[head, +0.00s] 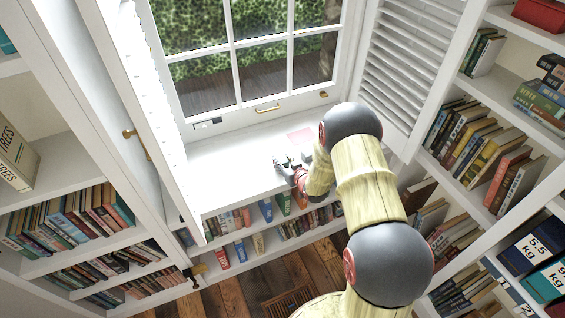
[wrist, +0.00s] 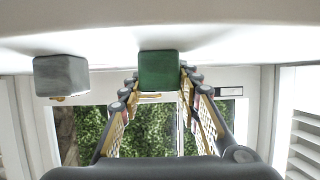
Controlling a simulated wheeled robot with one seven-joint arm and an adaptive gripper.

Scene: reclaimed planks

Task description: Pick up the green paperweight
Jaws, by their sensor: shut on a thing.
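The green paperweight (wrist: 158,70) is a small dark green block in the wrist view. It sits between the fingertips of my gripper (wrist: 159,80), which is shut on it. The wrist picture looks upside down, with the white sill surface along its top, and the block appears at or very near that surface; I cannot tell if there is a gap. In the head view my gripper (head: 284,163) is small over the white window sill (head: 225,165), and I cannot make out the green block there.
A grey block (wrist: 61,76) stands on the sill beside the green one, apart from it. Bookshelves (head: 75,215) flank the sill, with a louvred shutter (head: 408,65) at the right.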

